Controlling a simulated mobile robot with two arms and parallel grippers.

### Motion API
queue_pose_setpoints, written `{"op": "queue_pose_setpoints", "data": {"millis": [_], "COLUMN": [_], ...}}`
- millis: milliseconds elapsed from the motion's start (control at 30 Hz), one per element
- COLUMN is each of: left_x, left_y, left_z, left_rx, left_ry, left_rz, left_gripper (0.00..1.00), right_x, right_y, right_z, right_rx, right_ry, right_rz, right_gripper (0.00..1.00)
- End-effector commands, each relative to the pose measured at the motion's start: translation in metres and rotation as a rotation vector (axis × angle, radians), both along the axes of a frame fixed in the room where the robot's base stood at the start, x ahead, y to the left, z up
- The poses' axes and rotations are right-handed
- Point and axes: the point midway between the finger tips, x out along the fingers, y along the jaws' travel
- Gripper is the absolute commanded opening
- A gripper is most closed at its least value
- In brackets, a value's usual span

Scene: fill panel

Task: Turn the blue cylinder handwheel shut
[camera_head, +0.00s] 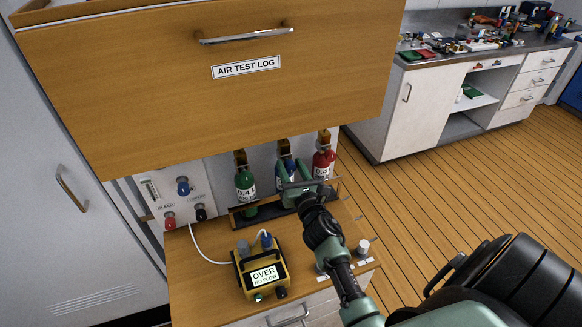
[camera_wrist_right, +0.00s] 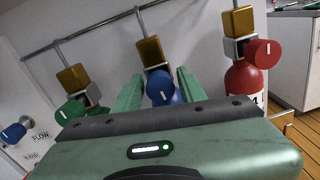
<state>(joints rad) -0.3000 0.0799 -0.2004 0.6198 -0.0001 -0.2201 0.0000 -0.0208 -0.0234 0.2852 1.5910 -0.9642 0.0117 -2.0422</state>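The blue cylinder (camera_head: 284,174) stands in a rack between a green and a red cylinder, partly hidden by my right gripper. Its blue handwheel (camera_wrist_right: 159,87) shows in the right wrist view below a brass valve block (camera_wrist_right: 151,51). My right gripper (camera_head: 291,184) is in front of the blue cylinder. In the wrist view its two green fingers (camera_wrist_right: 160,83) are apart, one on each side of the blue handwheel, with small gaps visible; contact cannot be made out. My left gripper is not in view.
The green cylinder (camera_head: 245,184) and red cylinder (camera_head: 323,163) stand close on either side; their handwheels are the green one (camera_wrist_right: 70,112) and red one (camera_wrist_right: 262,54). A drawer labelled AIR TEST LOG (camera_head: 200,90) overhangs above.

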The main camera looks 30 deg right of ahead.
Motion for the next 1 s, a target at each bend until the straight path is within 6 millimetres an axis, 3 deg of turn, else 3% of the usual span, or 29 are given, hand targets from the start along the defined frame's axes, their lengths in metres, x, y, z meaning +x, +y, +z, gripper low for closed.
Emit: {"op": "queue_pose_setpoints", "data": {"millis": [33, 100, 133, 567, 1000], "left_x": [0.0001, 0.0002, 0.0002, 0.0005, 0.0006], "left_y": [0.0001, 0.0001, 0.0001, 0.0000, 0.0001], "left_z": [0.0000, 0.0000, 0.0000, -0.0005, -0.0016], "left_rx": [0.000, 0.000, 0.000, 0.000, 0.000], "left_ry": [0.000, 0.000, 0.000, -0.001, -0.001], "left_rz": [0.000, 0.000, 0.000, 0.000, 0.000], "left_gripper": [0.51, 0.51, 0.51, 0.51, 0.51], "right_x": [-0.0001, -0.0002, -0.0002, -0.0005, -0.0009], "right_y": [0.0001, 0.0002, 0.0002, -0.0003, -0.0013], "right_z": [-0.0001, -0.0001, -0.0001, -0.0005, -0.0012], "right_rx": [0.000, 0.000, 0.000, 0.076, 0.430], "right_ry": [0.000, 0.000, 0.000, -0.017, -0.102], "right_rz": [0.000, 0.000, 0.000, -0.001, -0.001], "right_gripper": [0.23, 0.04, 0.00, 0.00, 0.00]}}
